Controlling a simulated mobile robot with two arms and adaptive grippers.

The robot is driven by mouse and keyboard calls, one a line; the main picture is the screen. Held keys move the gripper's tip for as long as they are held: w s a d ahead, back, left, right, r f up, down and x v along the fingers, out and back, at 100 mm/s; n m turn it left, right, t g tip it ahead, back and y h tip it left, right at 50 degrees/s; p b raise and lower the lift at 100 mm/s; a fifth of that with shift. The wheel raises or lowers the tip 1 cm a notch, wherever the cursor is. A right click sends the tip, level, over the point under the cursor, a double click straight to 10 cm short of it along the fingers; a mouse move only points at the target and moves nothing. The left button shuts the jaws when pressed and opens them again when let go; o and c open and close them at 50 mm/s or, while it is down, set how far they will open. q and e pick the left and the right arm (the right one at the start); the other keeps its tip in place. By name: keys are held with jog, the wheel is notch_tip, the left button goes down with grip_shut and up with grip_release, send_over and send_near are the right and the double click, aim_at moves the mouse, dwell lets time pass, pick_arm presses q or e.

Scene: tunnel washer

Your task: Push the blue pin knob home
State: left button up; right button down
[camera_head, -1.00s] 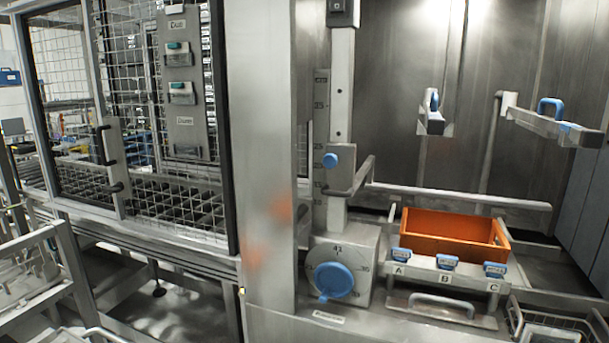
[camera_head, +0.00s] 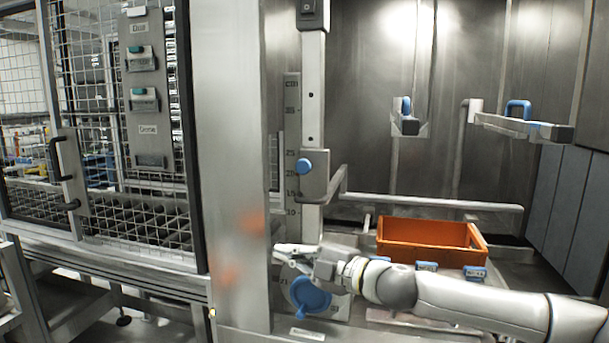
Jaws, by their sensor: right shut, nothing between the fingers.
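The blue pin knob (camera_head: 304,167) sits on the grey slider block (camera_head: 314,186) on the upright metal post, which carries a number scale (camera_head: 292,130) at its left. How deep the knob sits cannot be told from here. My right gripper (camera_head: 281,252) reaches in from the right, shut and empty. Its fingers point left, well below the knob and apart from it, in front of the dial housing. It hides the upper part of the dial. My left gripper is not in view.
A large blue dial knob (camera_head: 311,296) is just below my gripper. A bar handle (camera_head: 338,183) juts from the slider's right side. An orange crate (camera_head: 430,235) stands behind my arm, with blue clips (camera_head: 475,272) before it. A wide steel column (camera_head: 228,170) stands left.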

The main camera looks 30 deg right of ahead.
aim_at(304, 166)
jog(key=s+d+r+n+y, duration=0.1)
jog(key=s+d+r+n, duration=0.2)
jog(key=s+r, duration=0.35)
jog(key=s+d+r+n+y, duration=0.1)
jog(key=s+d+r+n, duration=0.2)
jog(key=r, duration=0.7)
jog(key=w+a+p, duration=0.1)
jog(key=w+p, duration=0.9)
jog(key=p, duration=0.2)
jog(key=shift+w+f+m+g+p, duration=0.3)
jog(key=shift+a, duration=0.15)
